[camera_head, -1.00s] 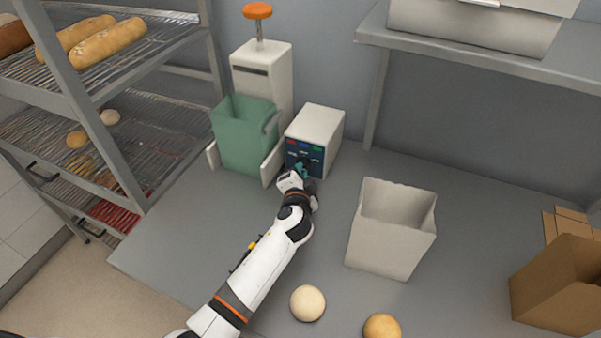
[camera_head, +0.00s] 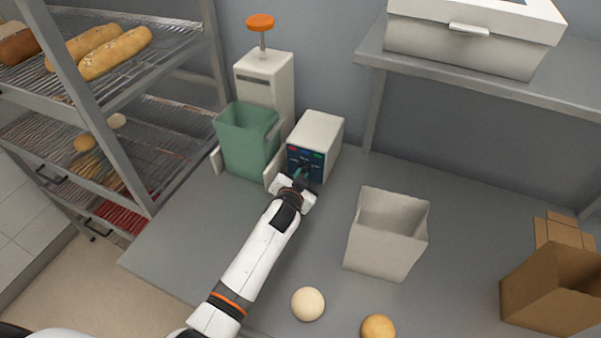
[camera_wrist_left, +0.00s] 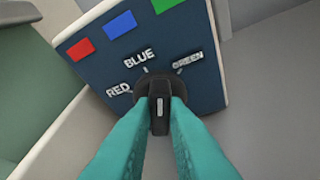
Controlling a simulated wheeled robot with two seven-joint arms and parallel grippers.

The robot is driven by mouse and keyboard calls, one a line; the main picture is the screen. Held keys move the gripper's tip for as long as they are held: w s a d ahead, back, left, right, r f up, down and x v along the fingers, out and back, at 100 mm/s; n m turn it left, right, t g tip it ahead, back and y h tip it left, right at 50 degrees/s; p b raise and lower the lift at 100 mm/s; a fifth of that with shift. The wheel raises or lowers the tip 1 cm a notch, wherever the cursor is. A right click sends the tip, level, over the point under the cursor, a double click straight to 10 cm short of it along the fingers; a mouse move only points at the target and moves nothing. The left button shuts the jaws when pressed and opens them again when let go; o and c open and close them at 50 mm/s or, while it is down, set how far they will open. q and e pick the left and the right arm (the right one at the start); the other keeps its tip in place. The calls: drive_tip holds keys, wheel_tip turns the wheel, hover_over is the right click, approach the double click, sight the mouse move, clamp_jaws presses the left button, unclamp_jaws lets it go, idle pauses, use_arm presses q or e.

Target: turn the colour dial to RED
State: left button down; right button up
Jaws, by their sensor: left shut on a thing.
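The colour dial is a black knob (camera_wrist_left: 160,87) on the dark blue front panel (camera_wrist_left: 205,72) of a white box (camera_head: 318,131). Around it the wrist view shows the labels RED (camera_wrist_left: 118,90) at left, BLUE (camera_wrist_left: 139,58) above and GREEN (camera_wrist_left: 188,59) at upper right. The knob's grip bar stands upright in that view, its upper end between BLUE and GREEN; which end is the pointer I cannot tell. My left gripper (camera_head: 302,175) is at the panel, its teal fingers shut on the knob from both sides. My right gripper is out of view.
A green bin (camera_head: 247,143) and a white dispenser with an orange knob (camera_head: 260,22) stand left of the box. An open white container (camera_head: 385,245), dough balls (camera_head: 308,304) and a cardboard box (camera_head: 555,285) are on the counter. A bread rack (camera_head: 140,185) stands at left.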

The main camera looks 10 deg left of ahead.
use_arm(q)
drive_tip(key=shift+n+h+p, duration=0.3)
idle(0.4)
drive_tip(key=c, duration=1.4)
unclamp_jaws()
drive_tip(key=shift+c, duration=0.2)
drive_tip(key=v, duration=1.2)
drive_tip(key=shift+r+b, duration=0.15)
drive_tip(key=shift+b, duration=0.25)
